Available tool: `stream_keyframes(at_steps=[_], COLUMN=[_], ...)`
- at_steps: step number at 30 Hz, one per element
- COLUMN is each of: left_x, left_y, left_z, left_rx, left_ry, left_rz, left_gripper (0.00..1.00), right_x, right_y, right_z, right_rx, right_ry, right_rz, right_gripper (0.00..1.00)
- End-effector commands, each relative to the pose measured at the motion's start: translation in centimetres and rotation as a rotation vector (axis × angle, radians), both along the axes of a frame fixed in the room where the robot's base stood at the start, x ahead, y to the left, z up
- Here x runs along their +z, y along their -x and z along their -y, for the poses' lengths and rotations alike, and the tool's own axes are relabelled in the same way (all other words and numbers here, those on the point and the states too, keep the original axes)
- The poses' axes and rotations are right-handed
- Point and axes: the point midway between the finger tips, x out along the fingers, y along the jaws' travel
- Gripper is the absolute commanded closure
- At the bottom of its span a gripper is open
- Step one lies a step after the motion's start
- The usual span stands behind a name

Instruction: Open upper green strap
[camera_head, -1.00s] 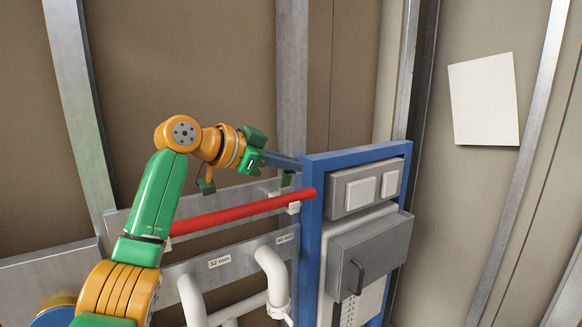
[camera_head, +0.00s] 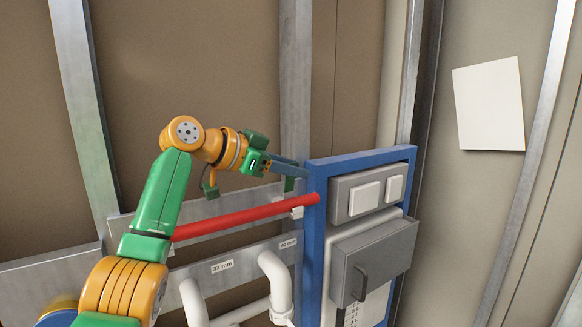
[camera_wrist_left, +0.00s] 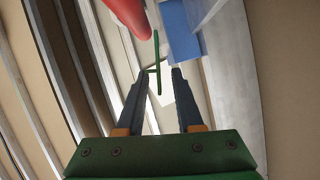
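The green strap (camera_head: 289,184) is a small green piece at the right end of the red pipe (camera_head: 245,216), beside the blue frame. In the left wrist view the strap (camera_wrist_left: 157,62) is a thin green strip, seen nearly edge-on, at the gap between the fingertips. My left gripper (camera_head: 302,170) is just above it in the head view. Whether a finger touches the strap cannot be told. My right gripper is in neither view.
The blue frame (camera_head: 313,240) with a grey switch box (camera_head: 341,205) stands just right of the fingertips. White pipes (camera_head: 277,281) and a metal rail labelled 32 mm (camera_head: 250,257) lie below. A white sheet (camera_head: 488,103) hangs on the right wall.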

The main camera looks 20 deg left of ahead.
Motion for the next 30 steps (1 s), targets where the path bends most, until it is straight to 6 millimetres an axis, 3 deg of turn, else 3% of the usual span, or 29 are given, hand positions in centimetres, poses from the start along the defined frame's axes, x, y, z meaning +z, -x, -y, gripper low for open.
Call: stream_keyframes(at_steps=[8, 19, 26, 28, 30], left_x=[0.3, 3.3, 9.3, 9.4, 10.4], left_y=[0.0, 0.1, 4.7, 6.7, 8.6], left_z=[0.0, 0.2, 1.7, 2.4, 3.0], left_rx=[0.001, -0.003, -0.001, -0.003, -0.002], left_ry=[0.001, 0.001, -0.002, -0.003, -0.003], left_rz=[0.004, 0.001, 0.008, 0.011, 0.009], left_gripper=[0.65, 0.65, 0.65, 0.65, 0.65], right_x=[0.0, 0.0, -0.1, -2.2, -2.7], right_y=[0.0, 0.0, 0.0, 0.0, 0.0], right_z=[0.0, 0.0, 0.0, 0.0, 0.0], right_rx=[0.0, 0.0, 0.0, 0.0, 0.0], right_ry=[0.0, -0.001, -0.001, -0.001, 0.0], right_rz=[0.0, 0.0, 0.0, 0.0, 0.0], right_gripper=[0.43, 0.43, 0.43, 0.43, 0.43])
